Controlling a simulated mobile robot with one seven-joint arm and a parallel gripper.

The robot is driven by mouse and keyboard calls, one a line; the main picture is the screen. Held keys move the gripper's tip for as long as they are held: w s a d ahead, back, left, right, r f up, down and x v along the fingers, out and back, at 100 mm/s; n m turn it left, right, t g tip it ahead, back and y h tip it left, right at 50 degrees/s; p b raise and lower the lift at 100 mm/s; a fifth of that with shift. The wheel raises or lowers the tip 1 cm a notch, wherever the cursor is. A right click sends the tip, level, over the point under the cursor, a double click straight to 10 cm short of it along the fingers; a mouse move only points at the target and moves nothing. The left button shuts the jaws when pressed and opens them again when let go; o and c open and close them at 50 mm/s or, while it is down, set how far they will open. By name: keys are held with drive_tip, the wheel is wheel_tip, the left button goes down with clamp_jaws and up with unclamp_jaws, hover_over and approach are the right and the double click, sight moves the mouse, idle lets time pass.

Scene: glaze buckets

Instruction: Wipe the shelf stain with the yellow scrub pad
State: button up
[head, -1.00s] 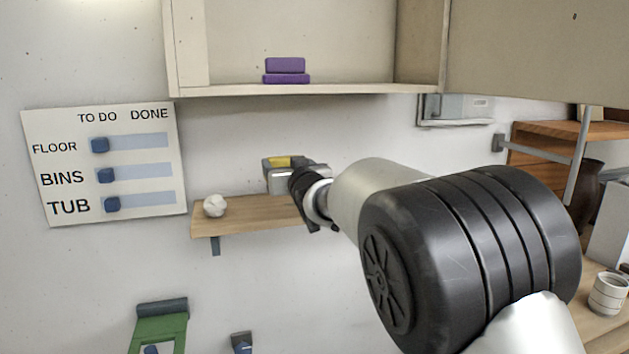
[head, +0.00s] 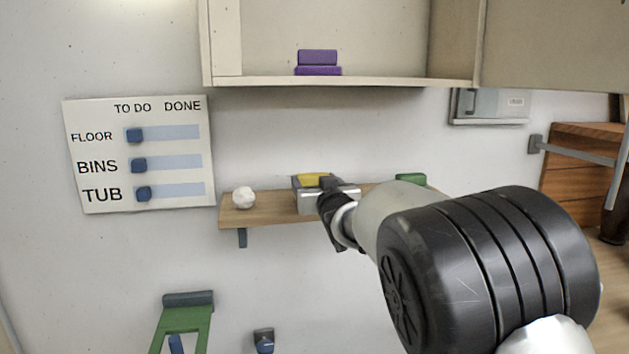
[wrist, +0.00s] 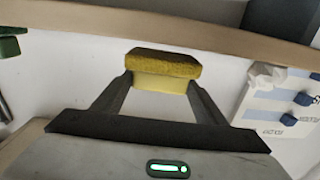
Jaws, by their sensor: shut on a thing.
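My gripper (wrist: 163,98) is shut on the yellow scrub pad (wrist: 160,68), which has a darker, rough layer on its outer side. In the head view the pad (head: 313,180) shows as a small yellow patch beyond the grey gripper body, in front of the wall. The wooden shelf (head: 272,207) is on the wall behind and around the gripper. No stain is visible; part of the shelf is hidden by my arm.
A white crumpled ball (head: 243,197) lies at the shelf's left end. A green item (head: 410,179) is at its right. A cabinet with purple blocks (head: 318,60) hangs above. A task board (head: 140,195) is on the left wall, and a green-framed object (head: 185,325) stands below.

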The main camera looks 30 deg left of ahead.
drive_tip(key=shift+f+b, duration=1.05)
drive_tip(key=shift+b, duration=0.1)
idle(0.3)
drive_tip(key=shift+d, duration=0.1)
